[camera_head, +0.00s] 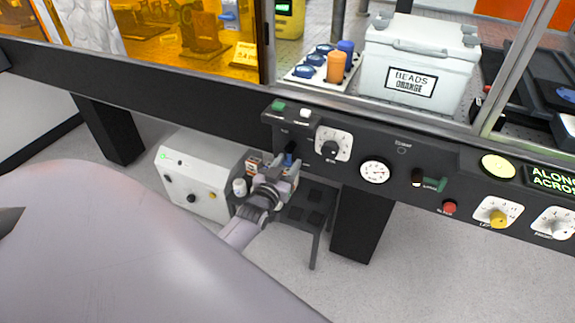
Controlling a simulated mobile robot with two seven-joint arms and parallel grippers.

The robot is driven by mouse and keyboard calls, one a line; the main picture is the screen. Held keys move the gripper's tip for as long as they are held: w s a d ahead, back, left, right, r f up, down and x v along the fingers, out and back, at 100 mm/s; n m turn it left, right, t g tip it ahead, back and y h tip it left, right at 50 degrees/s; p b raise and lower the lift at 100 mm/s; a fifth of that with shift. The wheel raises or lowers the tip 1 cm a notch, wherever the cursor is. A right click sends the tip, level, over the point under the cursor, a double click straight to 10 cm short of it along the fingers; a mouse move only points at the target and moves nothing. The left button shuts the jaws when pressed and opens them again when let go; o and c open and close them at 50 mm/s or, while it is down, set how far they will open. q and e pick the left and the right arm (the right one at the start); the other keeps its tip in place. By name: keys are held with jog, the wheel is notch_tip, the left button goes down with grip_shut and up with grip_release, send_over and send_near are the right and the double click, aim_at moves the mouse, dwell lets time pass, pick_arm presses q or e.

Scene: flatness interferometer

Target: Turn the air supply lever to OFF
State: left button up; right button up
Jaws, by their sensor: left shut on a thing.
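My left gripper (287,170) is at the underside of the dark control panel (345,183), near its left end. My right gripper is not in view.
A white box (195,180) stands below. A white cooler (418,62) sits behind the panel.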

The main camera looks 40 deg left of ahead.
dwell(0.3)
pick_arm(q)
jog(key=o, duration=1.1)
jog(key=shift+c, duration=0.2)
jog(key=shift+s, duration=0.1)
jog(key=v, duration=0.7)
jog(key=shift+p, duration=0.4)
jog(key=s+d+f+m+g+h, duration=0.2)
jog(key=s+d+g+h, duration=0.1)
jog(key=s+d, duration=0.5)
jog(key=s+d+f+m+g+h+p, duration=0.1)
jog(key=s+d+f+m+g+h, duration=0.2)
jog(key=s+d, duration=0.6)
jog(key=shift+s+d+g, duration=0.2)
jog(key=shift+s+g, duration=0.4)
jog(key=shift+s, duration=0.1)
